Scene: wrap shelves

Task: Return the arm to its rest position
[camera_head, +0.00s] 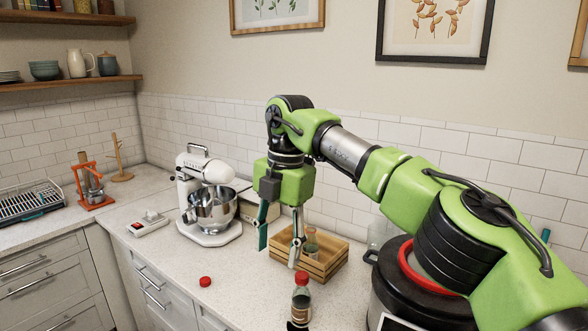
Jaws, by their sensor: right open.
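My right arm reaches in from the right over the counter. Its green right gripper (277,244) points down, with its two fingers apart and nothing seen between them. It hangs in front of and above a wooden crate (325,267). A small bottle (311,243) shows in the crate, partly hidden by the gripper finger. Another dark bottle with a red cap (301,297) stands at the counter's front edge, below and right of the fingers. A loose red cap (205,282) lies on the counter to the left. My left gripper does not show.
A white stand mixer (206,195) with a steel bowl stands left of the gripper. A dark round cooker (420,285) sits at the right under my arm. A dish rack (30,202) and orange press (93,188) are at the far left. The front-left counter is mostly clear.

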